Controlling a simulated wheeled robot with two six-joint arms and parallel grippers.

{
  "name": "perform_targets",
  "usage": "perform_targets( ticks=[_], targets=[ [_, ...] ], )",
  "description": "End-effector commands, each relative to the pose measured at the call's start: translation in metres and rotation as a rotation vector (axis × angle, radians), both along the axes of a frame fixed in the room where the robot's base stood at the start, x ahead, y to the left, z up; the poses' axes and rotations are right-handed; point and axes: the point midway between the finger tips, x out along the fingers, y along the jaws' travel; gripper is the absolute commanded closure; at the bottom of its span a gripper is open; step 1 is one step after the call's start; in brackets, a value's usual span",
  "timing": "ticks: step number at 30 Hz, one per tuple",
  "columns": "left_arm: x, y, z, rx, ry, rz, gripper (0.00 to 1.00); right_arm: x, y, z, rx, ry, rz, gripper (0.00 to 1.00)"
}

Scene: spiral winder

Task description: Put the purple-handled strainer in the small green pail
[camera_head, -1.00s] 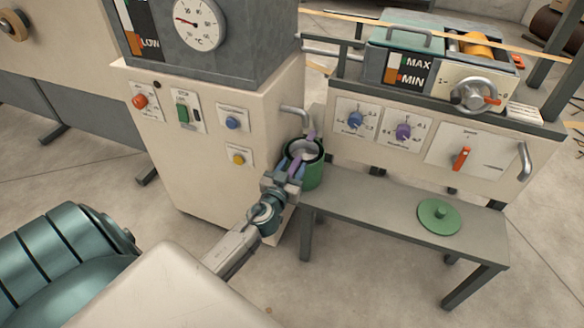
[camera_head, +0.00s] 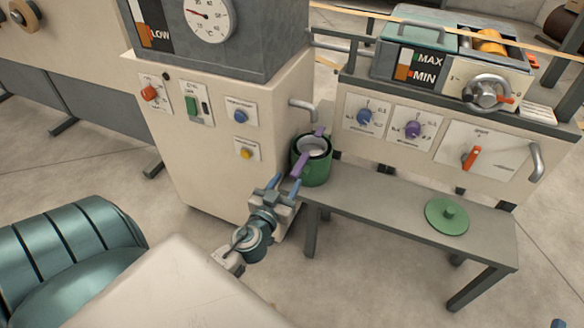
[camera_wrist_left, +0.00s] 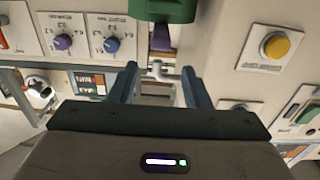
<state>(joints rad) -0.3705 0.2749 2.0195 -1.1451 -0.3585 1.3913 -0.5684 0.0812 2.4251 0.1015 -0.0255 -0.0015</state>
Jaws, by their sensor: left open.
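The small green pail (camera_head: 314,172) stands at the left end of the grey bench, under a bent pipe. The strainer (camera_head: 315,146) sits in the pail's mouth. Its purple handle (camera_head: 299,164) sticks out over the rim toward my left gripper. My left gripper (camera_head: 285,184) is open and empty, just in front of and below the handle, apart from it. In the left wrist view the fingers (camera_wrist_left: 159,82) are spread, with the purple handle (camera_wrist_left: 161,38) and the pail (camera_wrist_left: 162,9) beyond them. My right gripper is not seen.
A green lid (camera_head: 447,216) lies flat on the right part of the bench (camera_head: 375,200). The beige cabinet (camera_head: 215,165) with buttons is close to the left of the pail. The bench between pail and lid is clear.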

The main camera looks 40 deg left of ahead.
Motion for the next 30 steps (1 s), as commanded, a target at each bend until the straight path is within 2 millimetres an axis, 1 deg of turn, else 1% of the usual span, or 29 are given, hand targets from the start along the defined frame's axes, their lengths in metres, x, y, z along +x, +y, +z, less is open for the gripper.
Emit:
perform_targets(
  ticks=[1, 3, 6, 11, 14, 16, 17, 18, 20, 21, 23, 24, 27, 30],
  targets=[
    [-0.006, -0.002, -0.002, 0.001, 0.001, 0.0, 0.57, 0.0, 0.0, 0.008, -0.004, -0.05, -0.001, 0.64],
    [-0.012, -0.003, -0.002, 0.001, 0.0, 0.0, 0.57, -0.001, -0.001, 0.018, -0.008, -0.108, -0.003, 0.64],
    [-0.019, -0.005, -0.001, 0.001, 0.0, 0.0, 0.57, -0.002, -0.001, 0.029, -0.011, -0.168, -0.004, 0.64],
    [-0.024, -0.01, 0.002, -0.003, 0.002, -0.013, 0.57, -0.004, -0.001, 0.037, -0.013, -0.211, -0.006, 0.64],
    [-0.027, -0.026, 0.009, -0.008, 0.007, -0.065, 0.57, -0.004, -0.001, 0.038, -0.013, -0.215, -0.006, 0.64],
    [-0.03, -0.045, 0.02, -0.012, -0.002, -0.125, 0.57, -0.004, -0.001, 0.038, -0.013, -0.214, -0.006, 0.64],
    [-0.032, -0.054, 0.028, -0.013, -0.014, -0.156, 0.57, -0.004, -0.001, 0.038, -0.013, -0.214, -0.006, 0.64],
    [-0.035, -0.067, 0.039, -0.014, -0.035, -0.197, 0.57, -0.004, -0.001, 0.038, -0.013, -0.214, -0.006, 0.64],
    [-0.042, -0.084, 0.06, -0.009, -0.085, -0.254, 0.57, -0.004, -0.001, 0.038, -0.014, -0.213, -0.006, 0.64],
    [-0.047, -0.094, 0.075, -0.004, -0.126, -0.284, 0.57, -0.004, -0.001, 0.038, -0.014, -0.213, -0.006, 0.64],
    [-0.055, -0.105, 0.099, 0.004, -0.194, -0.316, 0.57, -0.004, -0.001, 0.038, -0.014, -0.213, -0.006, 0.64],
    [-0.061, -0.111, 0.114, 0.01, -0.241, -0.328, 0.57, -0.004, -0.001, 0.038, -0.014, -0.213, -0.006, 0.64],
    [-0.075, -0.117, 0.147, 0.023, -0.346, -0.332, 0.57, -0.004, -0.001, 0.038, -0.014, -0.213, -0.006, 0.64],
    [-0.085, -0.118, 0.17, 0.032, -0.421, -0.317, 0.57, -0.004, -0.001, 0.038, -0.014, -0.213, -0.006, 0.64]
  ],
)
